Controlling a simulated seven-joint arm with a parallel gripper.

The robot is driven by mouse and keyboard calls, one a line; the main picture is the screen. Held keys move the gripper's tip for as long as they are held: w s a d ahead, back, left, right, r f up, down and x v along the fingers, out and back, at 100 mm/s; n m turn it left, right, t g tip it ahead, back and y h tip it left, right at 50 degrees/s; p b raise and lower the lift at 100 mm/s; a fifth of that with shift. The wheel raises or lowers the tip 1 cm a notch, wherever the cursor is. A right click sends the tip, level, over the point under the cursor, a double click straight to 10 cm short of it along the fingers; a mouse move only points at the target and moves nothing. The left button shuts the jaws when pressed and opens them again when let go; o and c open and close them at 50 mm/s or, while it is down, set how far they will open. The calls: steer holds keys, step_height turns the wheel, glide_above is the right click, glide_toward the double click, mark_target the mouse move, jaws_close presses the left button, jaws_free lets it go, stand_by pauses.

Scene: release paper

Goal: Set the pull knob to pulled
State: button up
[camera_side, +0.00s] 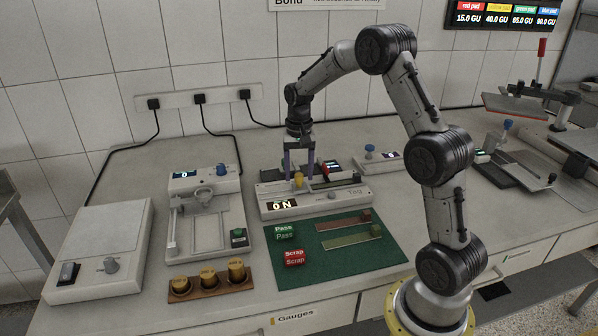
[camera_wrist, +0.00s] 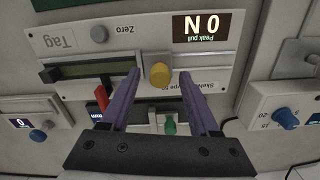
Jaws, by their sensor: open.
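A yellow knob (camera_side: 298,180), which I take to be the pull knob, sits on the white tester (camera_side: 343,197) whose display reads "0 N". In the wrist view the knob (camera_wrist: 159,75) shows between my fingertips, with a gap on either side. My gripper (camera_side: 299,172) points down over the tester, its two purple fingers open and empty. The wrist view shows the open gripper (camera_wrist: 160,71) from behind. I cannot tell how far the knob stands out from the tester.
A red lever (camera_wrist: 101,97) and a green knob (camera_wrist: 170,125) are close to my fingers. A green mat (camera_side: 340,257) with Pass and Scrap blocks lies in front of the tester. A gauge stand (camera_side: 205,210) is to the left, and a blue-knobbed box (camera_side: 378,160) is behind.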

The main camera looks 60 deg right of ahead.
steer(key=shift+c, duration=0.4)
jaws_close()
stand_by(0.9)
